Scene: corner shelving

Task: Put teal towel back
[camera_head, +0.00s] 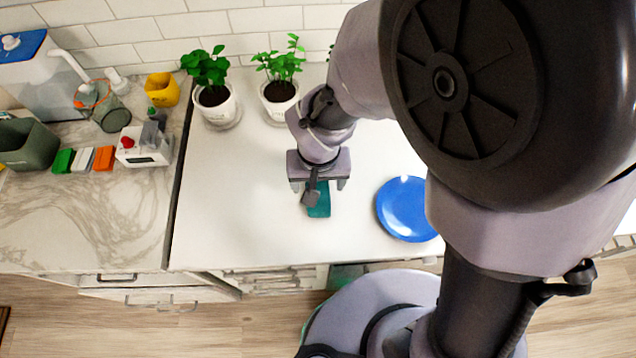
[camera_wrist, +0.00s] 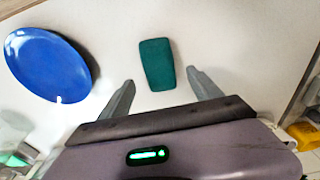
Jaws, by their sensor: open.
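The teal towel (camera_head: 319,203) is a small flat folded rectangle on the white counter, partly hidden by my gripper in the head view. In the wrist view the whole towel (camera_wrist: 156,64) shows, lying ahead of the fingertips and roughly centred between them. My gripper (camera_head: 318,188) is open and empty, above the counter at the towel. In the wrist view the two fingers of my gripper (camera_wrist: 160,80) are spread apart, one on each side of the towel's near end. I cannot tell the exact height between fingertips and towel.
A blue plate (camera_head: 405,208) lies right of the towel. Two potted plants (camera_head: 218,112) (camera_head: 280,104) stand at the back wall. On the marble counter left are a green bin (camera_head: 25,146), coloured blocks (camera_head: 83,160), a white device (camera_head: 143,148) and a yellow cup (camera_head: 162,90). The white counter's left part is clear.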

